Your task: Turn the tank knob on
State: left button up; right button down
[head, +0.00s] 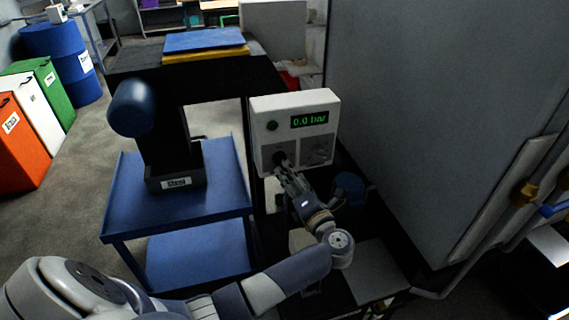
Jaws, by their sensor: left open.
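A pale control box (262,112) stands in the middle, with a green display (310,119) reading 0.0 bar and a dark green round button or lamp (272,126). Its lower face has two grey plates. The left plate carries a dark knob (279,157), partly covered by my gripper; the right plate carries a grey knob (318,150). I cannot read which one is labelled tank. My left gripper (281,167) is open, with its fingertips at the left dark knob. Whether they touch it I cannot tell. My right gripper is out of view.
A blue cart (225,185) with a black bin labelled Steel (176,176) stands left of the box. A large grey cabinet (430,110) closes off the right side. Orange, white and green bins and a blue drum (60,60) stand far left.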

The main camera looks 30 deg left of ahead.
aim_at(281, 161)
pick_arm(q)
jog(key=x, duration=0.5)
jog(key=shift+w+a+p, duration=0.2)
jog(key=shift+a+p, duration=0.05)
jog(key=shift+p, duration=0.1)
jog(key=c, duration=1.1)
